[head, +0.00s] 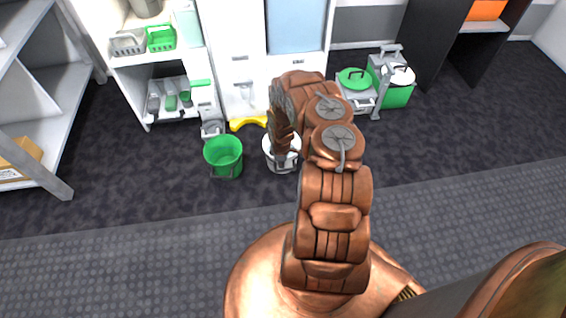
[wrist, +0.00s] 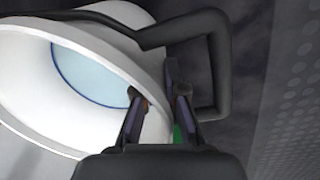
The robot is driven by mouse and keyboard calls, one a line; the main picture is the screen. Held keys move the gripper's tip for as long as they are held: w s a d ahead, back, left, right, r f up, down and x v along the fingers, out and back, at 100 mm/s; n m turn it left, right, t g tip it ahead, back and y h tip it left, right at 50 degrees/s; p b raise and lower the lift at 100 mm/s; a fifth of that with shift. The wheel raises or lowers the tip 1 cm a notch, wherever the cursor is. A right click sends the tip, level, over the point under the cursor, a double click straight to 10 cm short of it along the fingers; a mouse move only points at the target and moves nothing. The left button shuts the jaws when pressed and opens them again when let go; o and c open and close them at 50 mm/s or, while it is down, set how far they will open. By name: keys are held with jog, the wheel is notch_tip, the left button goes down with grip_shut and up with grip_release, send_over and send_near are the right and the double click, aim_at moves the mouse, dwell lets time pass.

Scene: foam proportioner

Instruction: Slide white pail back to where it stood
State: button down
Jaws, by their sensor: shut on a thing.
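The white pail (head: 282,160) stands on the dark carpet in the head view, right of the green bucket, partly covered by my arm. In the wrist view the white pail (wrist: 95,80) fills the left side, its opening showing a pale blue patch with a dark blue edge inside. A dark handle runs along its rim. My gripper (wrist: 160,100) is shut on the pail's rim, one finger inside the opening and one outside. In the head view my gripper (head: 283,147) reaches down at the pail, its fingertips hard to make out.
A green bucket (head: 223,156) stands close left of the pail. A yellow item (head: 248,123) lies behind it, before the white cabinet (head: 238,70). A green-and-grey cart (head: 390,80) stands at the back right. Open floor lies in front and to the right.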

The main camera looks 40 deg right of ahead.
jog(key=c, duration=1.2)
grip_release()
jog(key=shift+a, duration=0.1)
jog(key=shift+w+r, duration=0.1)
jog(key=shift+r, duration=0.75)
notch_tip(320, 180, up, 10)
jog(key=shift+s+a, duration=0.4)
jog(key=shift+s, duration=0.05)
jog(key=shift+r, duration=0.1)
